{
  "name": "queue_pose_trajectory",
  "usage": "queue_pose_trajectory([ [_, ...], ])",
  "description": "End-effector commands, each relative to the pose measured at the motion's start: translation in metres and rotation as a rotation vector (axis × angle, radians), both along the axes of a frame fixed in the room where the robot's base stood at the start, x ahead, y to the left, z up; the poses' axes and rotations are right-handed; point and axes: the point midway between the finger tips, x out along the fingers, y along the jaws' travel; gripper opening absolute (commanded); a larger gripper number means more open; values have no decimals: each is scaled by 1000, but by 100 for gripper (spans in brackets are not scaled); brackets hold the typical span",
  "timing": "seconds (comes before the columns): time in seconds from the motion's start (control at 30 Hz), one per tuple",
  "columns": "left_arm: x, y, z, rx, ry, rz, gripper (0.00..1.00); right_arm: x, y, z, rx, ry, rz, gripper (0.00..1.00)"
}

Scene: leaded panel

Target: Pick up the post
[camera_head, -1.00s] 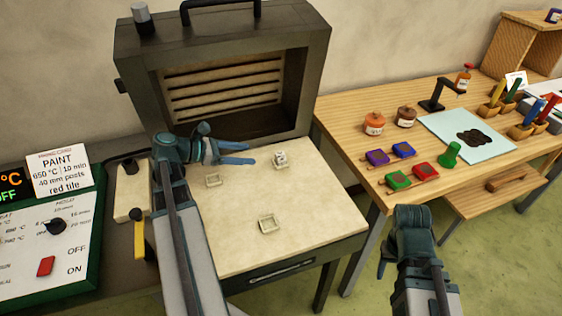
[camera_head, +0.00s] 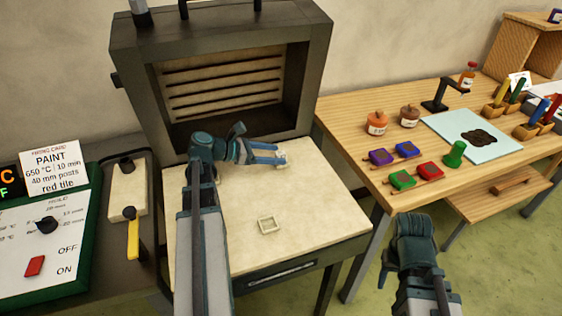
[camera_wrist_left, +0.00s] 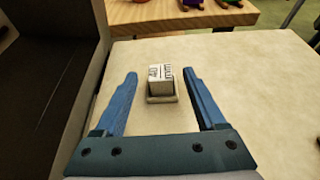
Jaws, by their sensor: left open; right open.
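The post (camera_wrist_left: 160,77) is a small white block with dark printing. In the left wrist view it stands upright in a shallow square holder (camera_wrist_left: 162,99) on the pale slab. My left gripper (camera_head: 284,158) is open over the slab's far right part. In the left wrist view its two blue fingers lie either side of the post, with a visible gap on both sides. In the head view the fingers mostly hide the post. My right gripper (camera_head: 415,222) is in front of the right-hand table, apart from everything; its fingers are hard to make out.
A control panel (camera_head: 40,245) with a firing card (camera_head: 52,168) is at left. The wooden table (camera_head: 345,120) at right carries paint pots and coloured blocks.

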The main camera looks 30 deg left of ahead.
Motion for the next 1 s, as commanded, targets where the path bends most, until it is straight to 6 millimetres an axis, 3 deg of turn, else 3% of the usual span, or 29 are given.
queue_pose_trajectory([
  [0.3,9,-8,-5,0,0,0,72,0,0,-5,0,0,0,52],
  [0.7,8,-7,-5,0,0,0,0,0,0,-5,0,0,0,52],
  [1.0,8,-7,-5,0,0,0,0,0,0,-5,0,0,0,52],
])
